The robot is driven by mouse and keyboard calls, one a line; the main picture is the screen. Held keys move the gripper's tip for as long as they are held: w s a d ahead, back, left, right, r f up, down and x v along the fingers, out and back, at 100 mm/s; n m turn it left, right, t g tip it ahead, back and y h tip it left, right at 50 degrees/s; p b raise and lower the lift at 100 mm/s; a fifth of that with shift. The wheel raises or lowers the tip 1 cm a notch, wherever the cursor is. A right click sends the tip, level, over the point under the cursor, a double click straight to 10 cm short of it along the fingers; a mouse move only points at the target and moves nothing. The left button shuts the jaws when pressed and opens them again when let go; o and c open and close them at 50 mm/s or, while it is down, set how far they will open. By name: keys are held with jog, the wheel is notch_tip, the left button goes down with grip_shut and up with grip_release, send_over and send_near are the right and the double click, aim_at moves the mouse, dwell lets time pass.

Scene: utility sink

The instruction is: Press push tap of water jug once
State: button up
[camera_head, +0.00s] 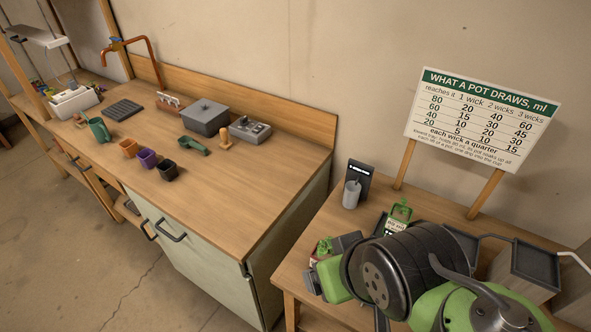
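I cannot make out a water jug with a push tap for certain. A small grey cylindrical vessel (352,194) stands on the right table in front of a dark upright panel (359,174). A green jug-like can (98,130) stands on the left counter, near its front edge. No push tap can be picked out on either. My green and black arm (405,268) fills the lower right and hides part of the right table. My gripper's fingers cannot be seen.
The left counter (230,175) holds a grey lidded box (205,117), a grey device (250,129), a green scoop (193,145) and small orange, purple and dark pots. A copper faucet (152,55) is at the back. A sign (482,110) stands behind the right table. The counter's right front is clear.

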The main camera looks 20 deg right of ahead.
jog(key=shift+w, duration=0.1)
grip_shut()
dwell(1.3)
